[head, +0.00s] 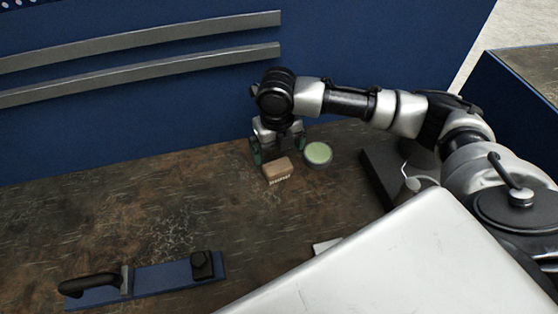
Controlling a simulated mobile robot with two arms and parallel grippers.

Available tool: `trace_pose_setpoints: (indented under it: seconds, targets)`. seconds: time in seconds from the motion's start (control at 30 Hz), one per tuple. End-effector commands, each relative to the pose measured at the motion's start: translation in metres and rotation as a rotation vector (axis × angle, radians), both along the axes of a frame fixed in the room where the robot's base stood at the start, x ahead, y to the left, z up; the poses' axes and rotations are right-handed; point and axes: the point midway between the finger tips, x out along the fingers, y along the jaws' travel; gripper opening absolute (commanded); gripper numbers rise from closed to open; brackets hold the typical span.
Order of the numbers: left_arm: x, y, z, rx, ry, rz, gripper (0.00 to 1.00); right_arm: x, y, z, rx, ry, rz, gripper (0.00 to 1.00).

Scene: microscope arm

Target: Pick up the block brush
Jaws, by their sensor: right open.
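The block brush (278,170) is a small tan block with pale bristles along its lower front edge. It lies on the worn brown bench top (140,205), near the blue back panel. My right gripper (279,155) points down just behind and above the brush, with its two dark green-tipped fingers spread apart. The fingers are at either side of the brush's far end; I cannot tell whether they touch it. My left gripper does not show.
A round dish with a pale green top (318,153) stands close to the right of the brush. A blue board with a black handle (145,282) lies at the front left. A dark block (385,175) is further right. The bench left of the brush is clear.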

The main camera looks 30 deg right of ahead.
Motion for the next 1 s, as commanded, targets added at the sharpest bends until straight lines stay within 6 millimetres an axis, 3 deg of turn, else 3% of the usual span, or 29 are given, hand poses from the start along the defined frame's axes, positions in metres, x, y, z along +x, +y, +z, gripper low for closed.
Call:
trace_pose_setpoints:
  seconds: [0.1, 0.37, 0.6, 0.9, 1.0]
  targets:
    - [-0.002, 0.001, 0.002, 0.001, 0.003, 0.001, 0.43, 0.000, 0.000, -0.018, -0.001, 0.003, -0.001, 1.00]
    - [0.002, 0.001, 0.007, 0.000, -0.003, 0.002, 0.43, 0.001, -0.001, -0.039, -0.001, 0.003, -0.001, 1.00]
    - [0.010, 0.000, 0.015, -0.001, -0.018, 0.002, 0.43, 0.002, -0.002, -0.074, -0.001, 0.001, 0.000, 1.00]
    - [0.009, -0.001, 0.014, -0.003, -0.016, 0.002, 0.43, 0.003, -0.002, -0.081, -0.001, -0.001, 0.000, 1.00]
    - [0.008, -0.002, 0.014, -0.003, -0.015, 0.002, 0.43, 0.003, -0.002, -0.081, -0.001, -0.001, 0.000, 0.88]
